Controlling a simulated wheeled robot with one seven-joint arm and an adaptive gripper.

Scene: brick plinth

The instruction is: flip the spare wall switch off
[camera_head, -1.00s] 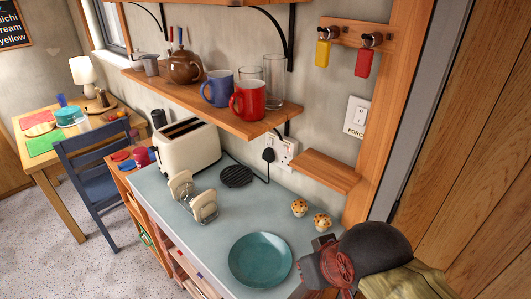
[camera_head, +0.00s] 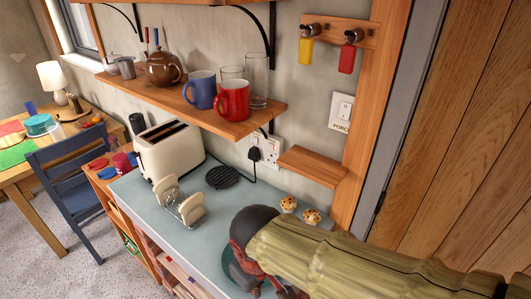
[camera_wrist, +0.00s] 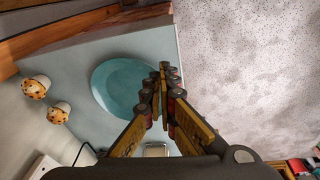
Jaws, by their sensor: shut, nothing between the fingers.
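A white wall switch plate (camera_head: 342,108) is on the wall at the right in the head view, above a label reading "PORC". A white double socket (camera_head: 266,150) is lower on the wall, with a black plug in it. Its small switches are too small to read. A white plate edge, likely this socket, shows at the lower left of the wrist view (camera_wrist: 42,166). My gripper (camera_wrist: 168,72) is shut and empty, above the teal plate (camera_wrist: 118,78) and away from the wall. In the head view my wrist and forearm hide much of the plate.
Two muffins (camera_head: 288,204) stand on the counter (camera_head: 135,197) under a small wooden ledge (camera_head: 312,166). A toaster (camera_head: 168,152), a toast rack (camera_head: 180,203) and a dark round mat (camera_head: 222,177) are to the left. A shelf with mugs (camera_head: 232,100) overhangs the wall.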

